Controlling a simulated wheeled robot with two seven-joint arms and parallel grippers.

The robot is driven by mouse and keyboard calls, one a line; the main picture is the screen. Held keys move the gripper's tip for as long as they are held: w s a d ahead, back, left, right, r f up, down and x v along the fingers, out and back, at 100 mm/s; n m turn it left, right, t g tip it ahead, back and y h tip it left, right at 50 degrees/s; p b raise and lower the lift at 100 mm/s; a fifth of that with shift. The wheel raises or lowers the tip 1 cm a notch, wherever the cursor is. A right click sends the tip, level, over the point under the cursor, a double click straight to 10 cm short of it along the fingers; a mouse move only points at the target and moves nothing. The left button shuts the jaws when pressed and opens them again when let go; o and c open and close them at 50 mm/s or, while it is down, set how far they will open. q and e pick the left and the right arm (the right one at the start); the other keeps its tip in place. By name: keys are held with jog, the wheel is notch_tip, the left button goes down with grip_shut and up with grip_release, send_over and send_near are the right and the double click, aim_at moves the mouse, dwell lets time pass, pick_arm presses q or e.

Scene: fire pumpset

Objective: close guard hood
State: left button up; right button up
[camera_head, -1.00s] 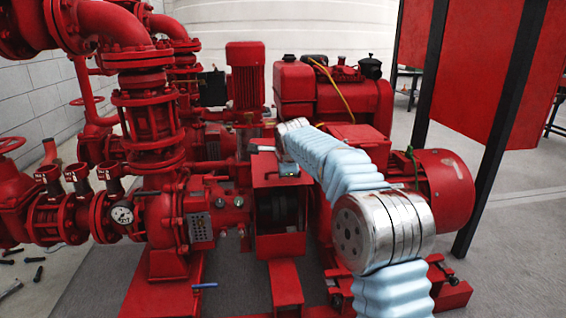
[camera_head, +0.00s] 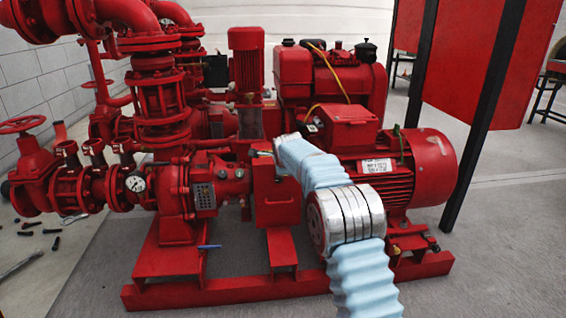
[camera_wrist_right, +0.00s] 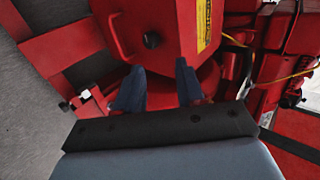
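The guard hood (camera_head: 277,197) is a red box between the pump and the motor. Its red front face now hangs down over the coupling, and no dark coupling shows through it. In the right wrist view the red hood (camera_wrist_right: 165,28) fills the top middle, with a black knob and a yellow label. My right gripper (camera_wrist_right: 158,68) is open, its two dark fingers apart with nothing clearly between them. Its fingers are close to the hood; contact cannot be told. In the head view my right arm reaches to the hood's top and the fingers are not clear. My left gripper is out of view.
The pump (camera_head: 205,190) with pipes and valves stands left of the hood. The red motor (camera_head: 385,175) is right of it, behind my arm. A red base frame (camera_head: 225,290) runs along the floor. Small loose parts lie on the floor at left.

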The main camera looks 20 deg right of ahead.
jog(key=v, duration=1.2)
jog(key=shift+s, duration=0.15)
jog(key=shift+d+r, duration=0.1)
jog(key=shift+r, duration=0.05)
